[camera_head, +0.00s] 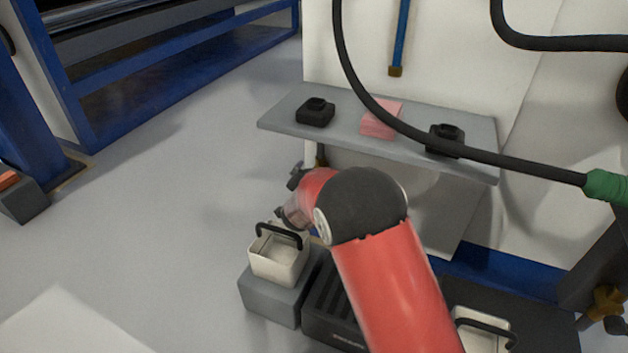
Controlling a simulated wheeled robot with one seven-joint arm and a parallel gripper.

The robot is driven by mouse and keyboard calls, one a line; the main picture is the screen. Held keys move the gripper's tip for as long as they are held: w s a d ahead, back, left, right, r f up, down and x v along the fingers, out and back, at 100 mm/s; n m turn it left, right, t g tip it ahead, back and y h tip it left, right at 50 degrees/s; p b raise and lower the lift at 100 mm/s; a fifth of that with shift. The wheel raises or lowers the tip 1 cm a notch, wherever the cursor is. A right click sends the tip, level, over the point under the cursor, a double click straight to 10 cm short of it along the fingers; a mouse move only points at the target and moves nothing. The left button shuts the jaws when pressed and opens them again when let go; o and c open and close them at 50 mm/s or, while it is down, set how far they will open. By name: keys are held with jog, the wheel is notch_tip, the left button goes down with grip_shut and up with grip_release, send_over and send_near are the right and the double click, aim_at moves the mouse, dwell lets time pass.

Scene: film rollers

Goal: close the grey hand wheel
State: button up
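My red arm with a dark joint reaches from the bottom of the head view toward the space under the grey shelf. My gripper (288,197) is at its far end, left of the dark joint and just above a white bucket. It is small and partly hidden by my arm, so its opening is unclear. I cannot clearly make out the grey hand wheel.
The grey shelf (280,115) holds two black blocks (316,112) and pink pads (381,119). A black hose (470,154) crosses in front. The white bucket (278,262) stands on a grey block (268,298). Another brass valve (604,303) is at lower right.

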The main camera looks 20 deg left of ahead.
jog(key=p+v, duration=0.1)
jog(key=v, duration=0.6)
jog(key=shift+s, duration=0.35)
jog(key=shift+r, duration=0.1)
